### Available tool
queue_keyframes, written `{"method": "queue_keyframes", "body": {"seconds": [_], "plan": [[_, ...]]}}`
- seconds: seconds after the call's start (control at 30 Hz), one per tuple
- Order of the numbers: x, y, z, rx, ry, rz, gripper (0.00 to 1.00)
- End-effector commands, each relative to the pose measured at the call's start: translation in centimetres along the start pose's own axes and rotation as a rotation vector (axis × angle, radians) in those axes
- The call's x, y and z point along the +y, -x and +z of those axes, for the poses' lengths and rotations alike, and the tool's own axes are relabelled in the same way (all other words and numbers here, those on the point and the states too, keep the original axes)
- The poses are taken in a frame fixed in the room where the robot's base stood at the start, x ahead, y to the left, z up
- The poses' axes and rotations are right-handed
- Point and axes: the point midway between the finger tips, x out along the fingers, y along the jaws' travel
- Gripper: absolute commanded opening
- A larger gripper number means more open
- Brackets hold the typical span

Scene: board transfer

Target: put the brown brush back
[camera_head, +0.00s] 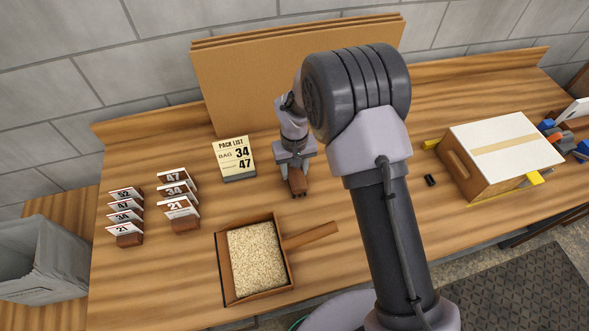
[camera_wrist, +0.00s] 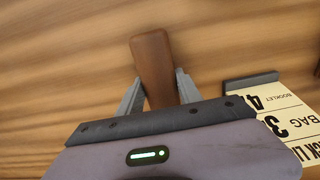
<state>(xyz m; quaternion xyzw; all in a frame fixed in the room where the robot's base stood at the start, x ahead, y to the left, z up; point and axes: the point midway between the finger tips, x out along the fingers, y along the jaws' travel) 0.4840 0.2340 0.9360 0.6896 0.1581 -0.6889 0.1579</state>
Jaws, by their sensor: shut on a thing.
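My gripper (camera_head: 298,190) is over the middle of the table, right of the pack list card. It is shut on the brown brush (camera_head: 297,180), whose brown wooden end sticks out below the jaws. In the wrist view the brush (camera_wrist: 152,65) lies between the two grey fingers (camera_wrist: 157,92) and points away from the palm. Only its smooth brown part shows; the rest is hidden by the gripper. I cannot tell whether the brush touches the table.
A pack list card (camera_head: 234,157) stands left of the gripper. Numbered card holders (camera_head: 128,240) stand at left, a box (camera_head: 455,165) at right. Brown boards (camera_head: 230,88) lean behind.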

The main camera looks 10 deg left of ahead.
Motion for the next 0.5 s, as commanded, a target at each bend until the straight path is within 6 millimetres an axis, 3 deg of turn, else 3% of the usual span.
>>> {"method": "queue_keyframes", "body": {"seconds": [0.03, 0.13, 0.4, 0.5], "plan": [[0.0, -0.2, 0.0, 0.0, 0.0, 0.0, 0.46], [0.0, -0.1, 0.0, 0.0, 0.0, 0.0, 0.63], [0.0, 0.0, 0.0, 0.0, 0.0, 0.0, 0.63], [0.0, 1.0, -0.1, 0.002, 0.0, 0.0, 0.63]]}}
